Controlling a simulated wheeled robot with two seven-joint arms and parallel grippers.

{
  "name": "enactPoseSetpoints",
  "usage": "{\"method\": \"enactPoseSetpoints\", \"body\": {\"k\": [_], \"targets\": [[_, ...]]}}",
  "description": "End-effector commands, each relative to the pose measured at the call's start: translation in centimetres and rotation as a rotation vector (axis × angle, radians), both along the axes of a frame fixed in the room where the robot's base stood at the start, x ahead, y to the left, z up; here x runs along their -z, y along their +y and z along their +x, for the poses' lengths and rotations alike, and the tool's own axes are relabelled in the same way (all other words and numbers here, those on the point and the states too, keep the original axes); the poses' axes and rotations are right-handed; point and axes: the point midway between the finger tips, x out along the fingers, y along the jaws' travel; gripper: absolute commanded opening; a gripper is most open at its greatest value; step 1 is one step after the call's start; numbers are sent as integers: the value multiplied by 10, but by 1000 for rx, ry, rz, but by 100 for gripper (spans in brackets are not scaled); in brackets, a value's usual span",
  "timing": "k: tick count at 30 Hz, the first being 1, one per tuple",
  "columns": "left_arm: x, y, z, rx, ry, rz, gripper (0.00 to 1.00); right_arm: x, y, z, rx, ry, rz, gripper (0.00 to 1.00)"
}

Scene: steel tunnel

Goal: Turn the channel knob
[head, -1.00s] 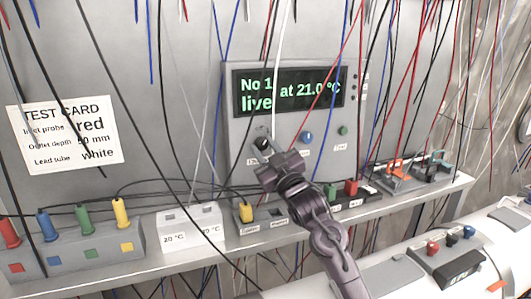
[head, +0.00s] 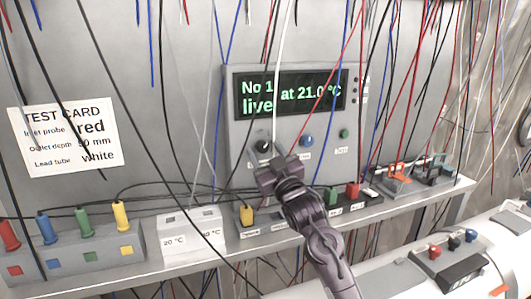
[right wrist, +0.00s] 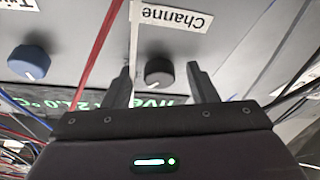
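The channel knob (head: 263,146) is a dark round knob with a pale pointer mark, low on the left of the grey meter panel (head: 236,120). In the right wrist view the knob (right wrist: 159,71) shows between my fingers, beside an upside-down label reading "Channe" (right wrist: 172,17). My right gripper (head: 271,160) is open and empty, just below and in front of the knob. Its two fingers (right wrist: 160,69) stand apart with a visible gap on each side of the knob. The display (head: 295,92) reads "No 1 live at 21.0 °C". My left gripper is out of view.
Many thin cables hang in front of the panel; a white one (head: 281,70) passes close to the knob. Coloured plugs (head: 121,216) and small boxes stand on the shelf below.

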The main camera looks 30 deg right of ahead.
Motion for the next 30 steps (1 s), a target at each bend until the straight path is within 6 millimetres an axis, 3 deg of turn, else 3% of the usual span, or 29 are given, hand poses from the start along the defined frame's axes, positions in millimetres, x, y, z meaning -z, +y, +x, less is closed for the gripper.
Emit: {"method": "enactPoseSetpoints", "body": {"k": [8, 21, 30], "targets": [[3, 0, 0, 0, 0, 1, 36, 2, 0, -3, 0, -1, -1, 52], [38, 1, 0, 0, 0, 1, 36, 29, 7, -63, 1, 1, -1, 52], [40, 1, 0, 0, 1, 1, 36, 29, 9, -72, 0, 0, -1, 52]]}}
